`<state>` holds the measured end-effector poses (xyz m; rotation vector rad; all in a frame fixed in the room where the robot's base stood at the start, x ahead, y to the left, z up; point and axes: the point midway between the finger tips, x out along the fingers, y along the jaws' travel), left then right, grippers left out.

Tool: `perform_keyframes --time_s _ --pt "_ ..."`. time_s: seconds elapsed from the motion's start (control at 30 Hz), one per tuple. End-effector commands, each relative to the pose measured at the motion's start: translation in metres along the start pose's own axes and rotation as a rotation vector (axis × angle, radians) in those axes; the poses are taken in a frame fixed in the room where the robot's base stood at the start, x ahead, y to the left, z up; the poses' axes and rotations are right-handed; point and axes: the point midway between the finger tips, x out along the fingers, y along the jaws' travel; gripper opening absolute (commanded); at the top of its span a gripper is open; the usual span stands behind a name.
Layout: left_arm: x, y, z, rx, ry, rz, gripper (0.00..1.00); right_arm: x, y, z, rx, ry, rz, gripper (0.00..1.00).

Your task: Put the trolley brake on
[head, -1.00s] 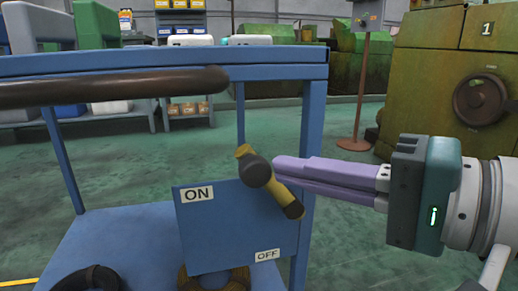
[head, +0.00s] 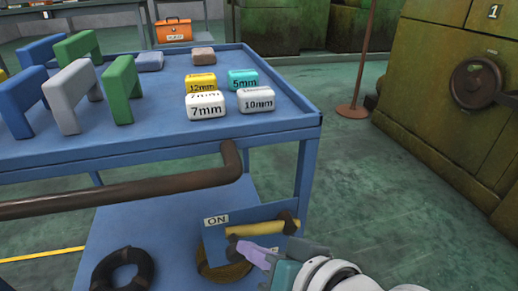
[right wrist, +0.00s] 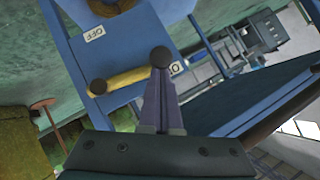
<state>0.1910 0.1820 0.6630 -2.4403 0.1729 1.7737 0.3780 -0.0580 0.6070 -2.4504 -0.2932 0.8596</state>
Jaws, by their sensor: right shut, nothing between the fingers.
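The trolley (head: 160,150) is blue, with a brown handle bar (head: 120,190). Its brake plate (head: 215,240) carries an ON label (head: 216,220); an OFF label (right wrist: 94,35) shows in the right wrist view. The yellow brake lever (head: 258,228) with dark ends lies nearly level across the plate, its left end near ON. In the right wrist view the lever (right wrist: 128,78) has one end by the ON label, just beyond my fingertips. My right gripper (head: 242,245) is shut and empty, close below the lever's left end; contact is unclear. My left gripper is out of view.
On the trolley top stand labelled blocks, such as a white 7mm block (head: 206,105), and blue, green and grey arches. A black coil (head: 122,270) lies on the lower shelf.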

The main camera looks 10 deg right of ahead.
Motion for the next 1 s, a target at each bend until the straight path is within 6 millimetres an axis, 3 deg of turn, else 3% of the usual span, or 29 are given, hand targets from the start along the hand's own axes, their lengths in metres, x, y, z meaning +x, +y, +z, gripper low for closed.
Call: perform_keyframes --time_s 1.0 --pt "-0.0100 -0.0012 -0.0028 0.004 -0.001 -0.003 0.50 0.0056 0.0050 0.0082 -0.013 -0.004 0.014 0.00"
